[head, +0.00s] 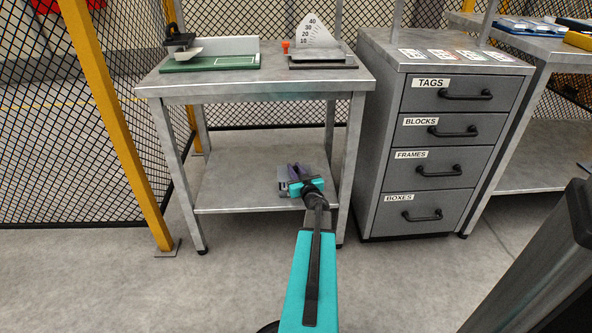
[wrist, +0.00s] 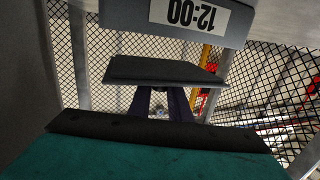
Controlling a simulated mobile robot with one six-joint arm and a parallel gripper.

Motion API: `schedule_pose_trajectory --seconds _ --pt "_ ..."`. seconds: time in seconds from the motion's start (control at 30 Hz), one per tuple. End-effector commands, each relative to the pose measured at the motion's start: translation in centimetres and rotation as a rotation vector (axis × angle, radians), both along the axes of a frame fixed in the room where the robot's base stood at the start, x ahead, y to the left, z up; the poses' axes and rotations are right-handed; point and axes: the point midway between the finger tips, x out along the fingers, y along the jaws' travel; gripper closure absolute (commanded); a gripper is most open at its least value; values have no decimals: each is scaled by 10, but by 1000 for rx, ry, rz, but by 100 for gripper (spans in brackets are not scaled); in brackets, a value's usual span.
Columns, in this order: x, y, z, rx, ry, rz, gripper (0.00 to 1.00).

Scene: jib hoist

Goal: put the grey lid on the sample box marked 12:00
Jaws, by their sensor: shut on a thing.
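The sample box (wrist: 120,15) marked 12:00 is at the top of the wrist view, its label upside down. A flat dark grey plate, the lid (wrist: 165,72), is close to it in that view, with a narrow gap showing between them. My gripper (wrist: 160,100) has its two dark purple fingers meeting the lid and is shut on it. In the head view my gripper (head: 297,173) is over the lower shelf of the steel table. A small grey shape (head: 283,182) shows beside the fingers there; I cannot tell box from lid in it.
The lower shelf (head: 235,185) is otherwise bare, under the tabletop (head: 275,85) and between table legs (head: 345,170). A drawer cabinet (head: 440,145) stands close on the right. A yellow post (head: 120,130) and mesh fence are on the left. The floor in front is clear.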

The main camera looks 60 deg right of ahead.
Motion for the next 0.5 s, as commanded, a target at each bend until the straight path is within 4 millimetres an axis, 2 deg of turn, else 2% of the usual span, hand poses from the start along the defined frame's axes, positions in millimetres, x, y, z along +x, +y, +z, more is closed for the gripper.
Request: schedule_pose_trajectory --seconds 0.03,0.5 --pt "0 0 -6 0 0 0 100" --pt "-1 -1 -29 1 1 -1 100"
